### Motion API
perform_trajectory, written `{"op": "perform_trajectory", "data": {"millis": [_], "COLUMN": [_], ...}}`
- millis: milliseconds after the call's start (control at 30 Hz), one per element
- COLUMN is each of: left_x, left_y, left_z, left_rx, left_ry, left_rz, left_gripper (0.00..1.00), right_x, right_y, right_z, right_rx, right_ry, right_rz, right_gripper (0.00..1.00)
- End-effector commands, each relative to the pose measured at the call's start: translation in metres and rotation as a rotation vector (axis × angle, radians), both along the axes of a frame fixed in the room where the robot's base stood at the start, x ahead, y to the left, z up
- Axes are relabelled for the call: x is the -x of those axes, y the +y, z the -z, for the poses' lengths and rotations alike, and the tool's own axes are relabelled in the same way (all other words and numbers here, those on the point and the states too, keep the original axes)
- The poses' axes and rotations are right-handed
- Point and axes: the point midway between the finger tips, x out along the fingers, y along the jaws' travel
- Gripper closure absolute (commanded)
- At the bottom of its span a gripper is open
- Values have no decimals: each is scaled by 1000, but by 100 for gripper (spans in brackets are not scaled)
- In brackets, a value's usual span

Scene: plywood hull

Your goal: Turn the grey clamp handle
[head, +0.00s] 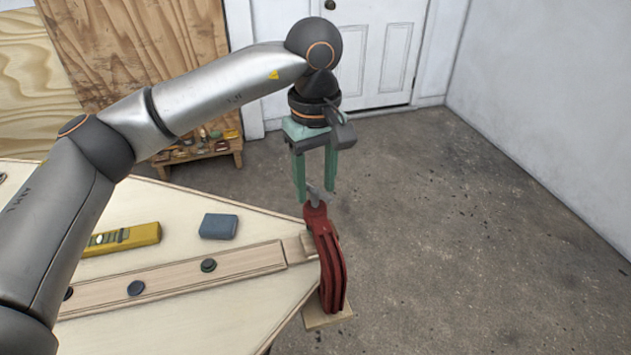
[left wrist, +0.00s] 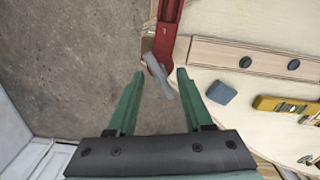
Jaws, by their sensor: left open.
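The grey clamp handle (head: 313,193) sticks up at the top of a red clamp (head: 328,258) at the right corner of the plywood hull panel (head: 240,310). My left gripper (head: 315,197) points down over the clamp, its green fingers open. In the left wrist view the grey handle (left wrist: 160,77) lies between the tips of my left gripper (left wrist: 160,75), apart from the left finger and closer to the right one. The red clamp (left wrist: 168,30) runs up from the handle there. My right gripper is not in view.
A yellow level (head: 122,239) and a blue-grey block (head: 219,226) lie on the panel beside a wooden strip (head: 180,282) with dark knobs. A low bench (head: 200,152) stands behind. The concrete floor at right is clear.

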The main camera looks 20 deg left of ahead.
Motion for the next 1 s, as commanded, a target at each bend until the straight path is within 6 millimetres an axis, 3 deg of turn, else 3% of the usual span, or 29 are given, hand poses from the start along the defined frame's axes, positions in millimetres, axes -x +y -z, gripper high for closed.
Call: {"op": "perform_trajectory", "data": {"millis": [267, 700, 1000], "left_x": [0, 0, 0], "left_y": [0, 0, 0], "left_z": [1, 1, 0], "left_rx": [0, 0, 1], "left_ry": [0, 0, -1], "left_rz": [0, 0, 0], "left_gripper": [50, 100, 100], "right_x": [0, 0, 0], "right_y": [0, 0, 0], "right_z": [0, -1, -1], "right_rx": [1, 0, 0], "right_ry": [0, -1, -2], "right_rz": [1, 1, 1], "right_gripper": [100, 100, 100]}}
